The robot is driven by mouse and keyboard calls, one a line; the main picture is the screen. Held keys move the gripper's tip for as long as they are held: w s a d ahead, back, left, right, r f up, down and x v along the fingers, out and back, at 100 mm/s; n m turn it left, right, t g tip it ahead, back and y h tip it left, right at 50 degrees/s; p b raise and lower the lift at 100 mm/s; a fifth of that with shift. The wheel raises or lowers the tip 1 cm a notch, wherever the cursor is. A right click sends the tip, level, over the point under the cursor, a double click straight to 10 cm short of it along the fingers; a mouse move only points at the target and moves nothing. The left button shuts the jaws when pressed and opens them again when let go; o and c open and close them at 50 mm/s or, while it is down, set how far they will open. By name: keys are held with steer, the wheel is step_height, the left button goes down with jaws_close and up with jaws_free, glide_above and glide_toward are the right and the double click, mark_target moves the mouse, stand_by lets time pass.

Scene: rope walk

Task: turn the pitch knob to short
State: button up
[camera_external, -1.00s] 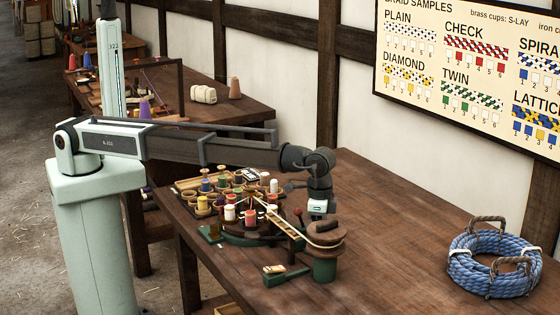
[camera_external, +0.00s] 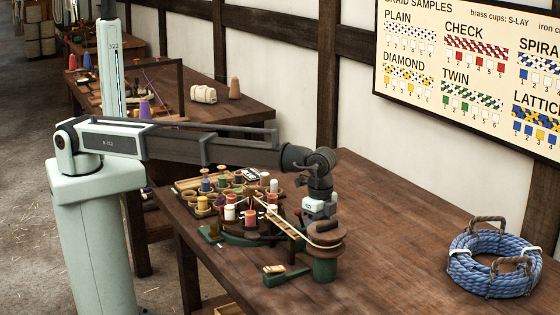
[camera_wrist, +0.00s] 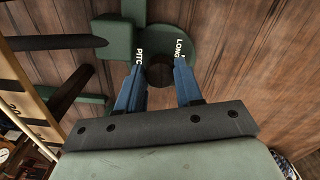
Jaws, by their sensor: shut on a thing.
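The pitch knob (camera_wrist: 160,75) is a small dark round knob on a green plate (camera_wrist: 207,22) in the wrist view. The letters "PITC" show beside my left fingertip and "LONG" beside the right one; no "SHORT" label is visible. My gripper (camera_wrist: 159,70) has its two blue fingers on either side of the knob, shut on it. I cannot tell where the knob points. In the external view, my gripper (camera_external: 319,207) is low over the bench, just behind the dark drum (camera_external: 325,236), and the knob is hidden.
Bobbins stand on a rack (camera_external: 190,187) left of my gripper. A pale rope and a slanted scale bar (camera_external: 290,229) run close to it. A blue rope coil (camera_external: 494,266) lies at right, with clear bench between.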

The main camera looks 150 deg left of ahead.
stand_by(0.3)
steer(key=o, duration=1)
steer(key=shift+o, duration=0.2)
step_height(320, 180, up, 14)
steer(key=shift+a+f, duration=0.1)
